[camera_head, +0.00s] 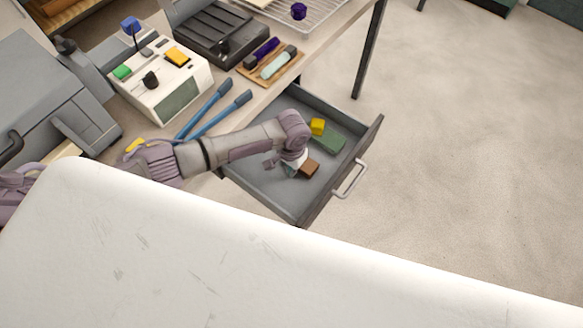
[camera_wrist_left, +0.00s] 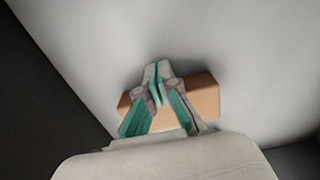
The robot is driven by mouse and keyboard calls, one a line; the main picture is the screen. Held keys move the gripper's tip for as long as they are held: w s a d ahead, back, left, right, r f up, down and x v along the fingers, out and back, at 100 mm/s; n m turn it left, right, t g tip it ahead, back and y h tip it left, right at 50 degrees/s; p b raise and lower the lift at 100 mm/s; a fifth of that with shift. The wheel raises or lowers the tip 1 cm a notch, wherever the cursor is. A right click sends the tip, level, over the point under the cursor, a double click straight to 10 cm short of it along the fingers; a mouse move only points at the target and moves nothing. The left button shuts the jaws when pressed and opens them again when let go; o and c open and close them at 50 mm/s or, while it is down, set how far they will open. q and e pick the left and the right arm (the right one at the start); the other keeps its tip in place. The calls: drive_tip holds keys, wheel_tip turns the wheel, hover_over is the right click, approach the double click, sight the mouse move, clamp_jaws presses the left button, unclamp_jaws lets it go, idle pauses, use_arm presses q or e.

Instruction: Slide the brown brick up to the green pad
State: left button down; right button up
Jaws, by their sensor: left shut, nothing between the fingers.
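The brown brick (camera_head: 311,169) lies on the floor of an open grey drawer. The green pad (camera_head: 329,139) is a flat dark green rectangle in the same drawer, above the brick in the head view, with bare drawer floor between them. My left gripper (camera_head: 291,171) reaches down into the drawer just left of the brick. In the left wrist view its fingers (camera_wrist_left: 158,73) are shut and empty, and they cover the middle of the brick (camera_wrist_left: 207,100). I cannot tell whether they touch it. My right gripper is not in view.
Blue-handled tools (camera_head: 215,112), a white device (camera_head: 160,85) and a wooden tray (camera_head: 285,73) are on the bench above.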

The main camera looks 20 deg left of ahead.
use_arm(q)
drive_tip(key=shift+w+d+f, duration=0.1)
drive_tip(key=shift+w+d, duration=0.05)
drive_tip(key=shift+w, duration=0.15)
drive_tip(key=w+b, duration=0.1)
drive_tip(key=w+d, duration=0.1)
drive_tip(key=w, duration=0.1)
drive_tip(key=w+d+b, duration=0.1)
drive_tip(key=w, duration=0.1)
drive_tip(key=shift+w+b, duration=0.15)
drive_tip(key=shift+b, duration=0.2)
drive_tip(key=shift+a, duration=0.1)
